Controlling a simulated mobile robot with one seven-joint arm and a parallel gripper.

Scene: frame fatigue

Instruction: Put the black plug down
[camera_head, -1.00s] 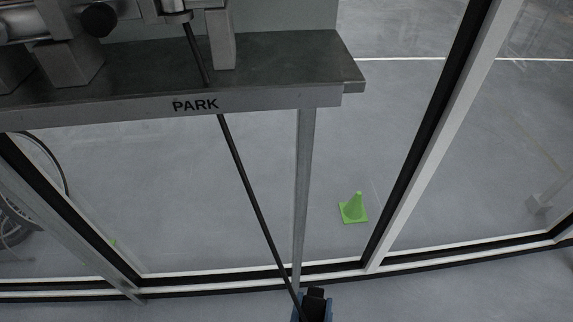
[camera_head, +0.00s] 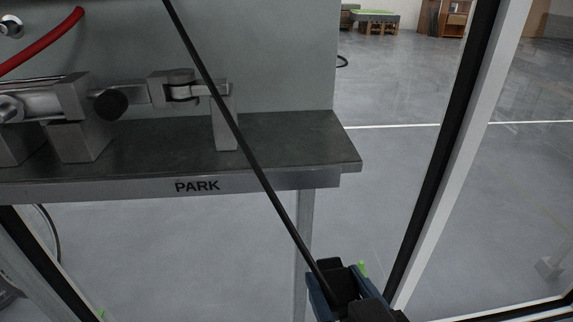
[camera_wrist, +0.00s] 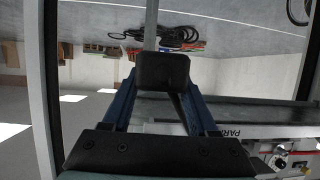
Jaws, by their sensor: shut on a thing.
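The black plug (camera_head: 329,268) is at the bottom of the head view, held between the blue fingers of my gripper (camera_head: 338,287). It also shows in the wrist view (camera_wrist: 163,72) as a dark block between the fingertips of my gripper (camera_wrist: 160,88). A thin black cable (camera_head: 250,160) runs from the plug up and left across the picture, passing in front of the shelf. The grey shelf marked PARK (camera_head: 290,150) stands to the upper left of my gripper. The plug is apart from its top in the picture.
A metal clamp fixture with a black knob (camera_head: 111,104) and an upright block (camera_head: 224,125) occupy the shelf's left and middle. The shelf's right end is bare. A red hose (camera_head: 50,42) hangs at upper left. A white-and-black frame post (camera_head: 440,150) rises right of my gripper.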

